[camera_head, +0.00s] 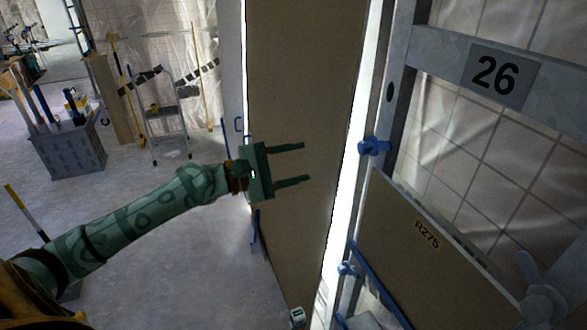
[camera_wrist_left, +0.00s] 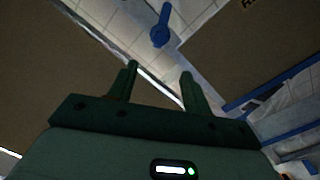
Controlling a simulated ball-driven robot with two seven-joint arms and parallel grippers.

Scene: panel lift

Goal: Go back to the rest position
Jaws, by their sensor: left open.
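My left arm comes in from the left in the head view, and its green gripper (camera_head: 290,164) is open with two parallel fingers pointing right. Nothing shows between the fingers. The gripper is in front of a tall brown panel (camera_head: 300,90); I cannot tell whether it touches it. In the left wrist view the two fingers (camera_wrist_left: 158,82) stand apart, with a blue clamp (camera_wrist_left: 160,34) beyond them. My right gripper is not in view.
A grey frame marked 26 (camera_head: 500,75) stands at the right, with blue clamps (camera_head: 374,147) and a board marked R275 (camera_head: 428,235). A grey tool bin (camera_head: 68,150) and a stepladder (camera_head: 163,122) stand at the back left. Open floor (camera_head: 190,270) lies below my arm.

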